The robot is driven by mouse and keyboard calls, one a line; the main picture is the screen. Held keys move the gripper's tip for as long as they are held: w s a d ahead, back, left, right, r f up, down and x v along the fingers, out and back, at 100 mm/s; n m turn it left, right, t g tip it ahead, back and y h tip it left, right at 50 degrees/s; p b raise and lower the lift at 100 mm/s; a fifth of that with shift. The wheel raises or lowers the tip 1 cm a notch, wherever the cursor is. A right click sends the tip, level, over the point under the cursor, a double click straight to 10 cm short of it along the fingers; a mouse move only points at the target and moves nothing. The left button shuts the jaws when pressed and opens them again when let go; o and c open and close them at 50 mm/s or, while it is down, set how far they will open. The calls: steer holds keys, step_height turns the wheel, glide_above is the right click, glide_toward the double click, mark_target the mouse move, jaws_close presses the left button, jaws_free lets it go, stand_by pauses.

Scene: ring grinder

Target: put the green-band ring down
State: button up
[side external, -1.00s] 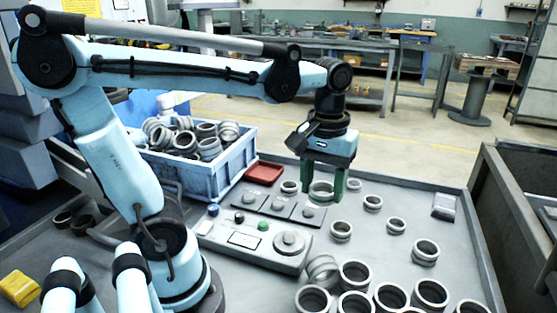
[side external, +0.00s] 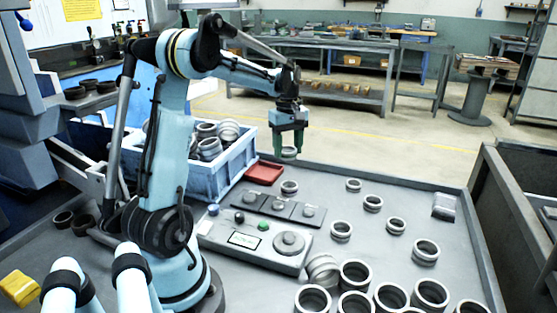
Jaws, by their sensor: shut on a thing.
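My gripper (side external: 288,148), with dark green fingers, is at the back of the table, pointing down. It is shut on a small grey metal ring (side external: 289,154), which shows between and just below the fingertips. The ring appears to be held up near the table's back edge; its exact height above the surface I cannot tell. No green band can be made out on it at this size, and the fingers hide part of its sides.
A red tray (side external: 264,172) and a blue crate of rings (side external: 233,168) are to the left. A single ring (side external: 289,187) stands in front, near the control panel (side external: 244,240). Several loose rings stand on the grey table (side external: 400,197), which has bare room at the back right.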

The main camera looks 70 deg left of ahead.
glide_above(264, 175)
step_height(264, 175, down, 6)
steer(key=shift+a+f, duration=0.1)
steer(key=shift+f, duration=2.05)
steer(key=shift+f, duration=0.2)
steer(key=o, duration=0.9)
steer(key=shift+o, duration=0.2)
